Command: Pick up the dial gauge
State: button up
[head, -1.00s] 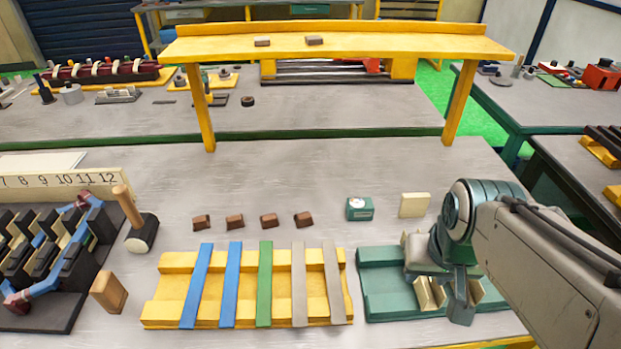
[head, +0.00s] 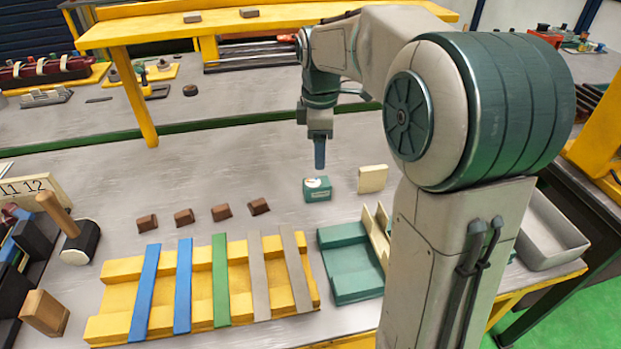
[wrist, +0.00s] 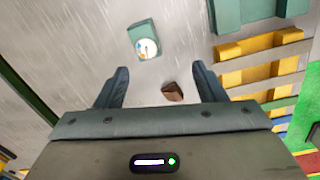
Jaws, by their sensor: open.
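The dial gauge (head: 317,188) is a small green block with a round white dial on top. It sits on the grey bench, left of a cream block. It also shows in the wrist view (wrist: 145,40), upper middle, beyond my fingertips. My gripper (head: 320,165) points down above and behind the gauge in the head view, apart from it. In the wrist view my gripper (wrist: 160,75) has its two fingers wide apart with nothing held. A brown wedge (wrist: 172,91) lies on the bench below, seen between the fingers.
A cream block (head: 373,178) stands close right of the gauge. A green tray (head: 350,270) and a yellow rack (head: 110,300) with coloured strips lie in front. Brown wedges (head: 184,216) line up to the left. A yellow shelf (head: 150,30) spans behind.

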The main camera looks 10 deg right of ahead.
aim_at(317, 182)
jog(key=w+f+n, duration=0.1)
jog(key=f, duration=0.4)
jog(key=w+f, duration=0.1)
jog(key=f, duration=0.4)
jog(key=w+f+n+b, duration=0.1)
jog(key=f, duration=0.4)
jog(key=shift+w+d+n, duration=0.15)
jog(key=shift+d+n, duration=0.05)
jog(key=shift+n, duration=0.1)
jog(key=c, duration=1.1)
